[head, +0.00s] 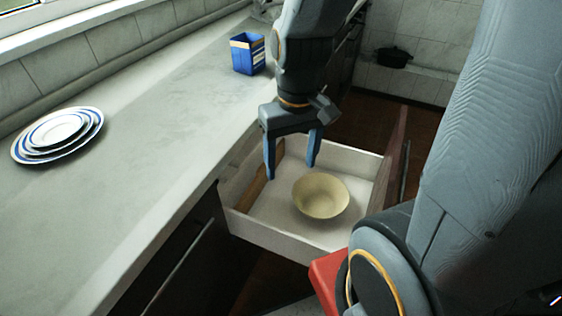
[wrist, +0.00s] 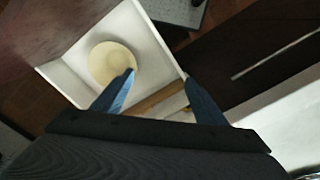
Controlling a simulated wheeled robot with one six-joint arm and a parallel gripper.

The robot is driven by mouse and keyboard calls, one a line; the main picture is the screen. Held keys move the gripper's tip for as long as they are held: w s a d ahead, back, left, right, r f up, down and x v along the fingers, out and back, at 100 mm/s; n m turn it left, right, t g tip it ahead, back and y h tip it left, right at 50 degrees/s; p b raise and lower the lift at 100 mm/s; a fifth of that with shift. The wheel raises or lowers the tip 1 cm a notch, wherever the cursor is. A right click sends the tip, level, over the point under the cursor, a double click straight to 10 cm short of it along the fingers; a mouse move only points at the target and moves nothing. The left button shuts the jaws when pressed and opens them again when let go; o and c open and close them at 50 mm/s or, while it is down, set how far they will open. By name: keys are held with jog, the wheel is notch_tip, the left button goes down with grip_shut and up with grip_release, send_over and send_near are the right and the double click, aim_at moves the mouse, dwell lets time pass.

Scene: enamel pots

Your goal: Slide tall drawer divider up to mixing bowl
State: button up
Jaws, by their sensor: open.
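The mixing bowl (head: 321,195) is pale yellow and stands upright on the floor of the open white drawer (head: 285,237). It also shows in the wrist view (wrist: 112,63). The tall drawer divider (head: 258,186) is a brown wooden board along the drawer's left side in the head view, apart from the bowl. In the wrist view the divider (wrist: 158,97) runs slantwise between my fingers, partly hidden by them. My gripper (head: 291,172) is open and empty, its blue fingers pointing down above the drawer. Whether the fingertips reach below the drawer's rim I cannot tell.
The grey counter (head: 150,150) runs along the left of the drawer. On it are stacked blue-rimmed plates (head: 57,133) and a blue box (head: 248,54). A black pot (head: 394,57) stands at the back. The drawer floor between divider and bowl looks clear.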

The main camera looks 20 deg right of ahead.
jog(key=w+f+n+t+y+b, duration=0.15)
jog(key=w+f+n+b, duration=0.25)
jog(key=w+f+b, duration=0.65)
jog(key=n+t+y+b, duration=0.1)
jog(key=n+t+b, duration=0.1)
jog(key=n+b, duration=0.25)
send_near(261, 167)
jog(key=shift+g, duration=0.25)
jog(key=shift+w+b+x, duration=0.15)
jog(key=shift+b+x, duration=0.4)
jog(key=shift+x, duration=1.5)
jog(key=shift+w+b+x, duration=0.1)
jog(key=shift+b+x, duration=0.4)
jog(key=shift+x, duration=1.55)
jog(key=shift+r, duration=0.1)
